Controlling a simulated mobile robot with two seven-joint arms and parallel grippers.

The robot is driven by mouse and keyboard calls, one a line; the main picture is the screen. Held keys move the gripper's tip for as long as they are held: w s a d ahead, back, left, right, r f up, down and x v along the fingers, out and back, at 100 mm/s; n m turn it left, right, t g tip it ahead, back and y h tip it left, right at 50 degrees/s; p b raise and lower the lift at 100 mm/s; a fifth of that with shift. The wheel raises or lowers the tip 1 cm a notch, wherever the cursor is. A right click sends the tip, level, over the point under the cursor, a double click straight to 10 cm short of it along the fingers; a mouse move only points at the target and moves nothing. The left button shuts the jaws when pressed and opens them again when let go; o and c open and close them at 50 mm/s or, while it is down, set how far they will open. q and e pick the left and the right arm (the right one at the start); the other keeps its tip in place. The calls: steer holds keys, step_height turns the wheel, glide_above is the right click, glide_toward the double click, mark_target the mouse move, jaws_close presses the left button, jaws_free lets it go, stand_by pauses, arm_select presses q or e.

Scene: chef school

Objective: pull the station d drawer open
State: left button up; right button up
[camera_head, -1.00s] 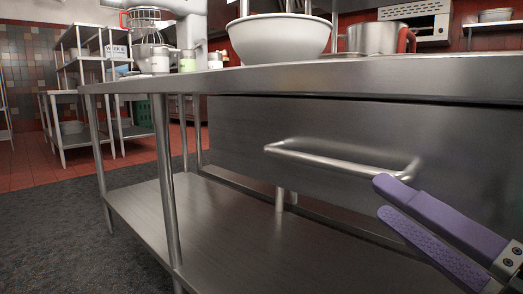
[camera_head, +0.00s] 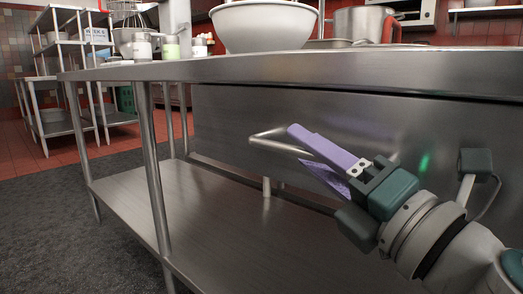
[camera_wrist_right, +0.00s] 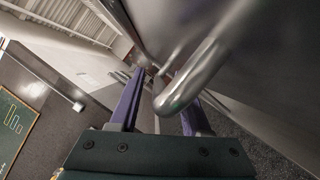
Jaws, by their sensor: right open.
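The drawer (camera_head: 225,112) is a wide steel front under the steel worktop, and it looks closed. Its bar handle (camera_head: 268,141) juts out from the front; its right part is hidden behind my right gripper in the head view. My right gripper (camera_head: 294,147) has purple fingers, open, at the handle. In the right wrist view the handle (camera_wrist_right: 182,92) shows large between the gripper's fingers (camera_wrist_right: 162,105), nearer the right one. I cannot tell whether a finger touches it. My left gripper is not in view.
A white bowl (camera_head: 264,27), a pot (camera_head: 364,24) and small containers (camera_head: 170,47) stand on the worktop (camera_head: 390,71). A table leg (camera_head: 154,165) and lower shelf (camera_head: 235,215) are below. Dark floor (camera_head: 50,215) is clear at left.

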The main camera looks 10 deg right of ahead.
jaws_close()
stand_by(1.4)
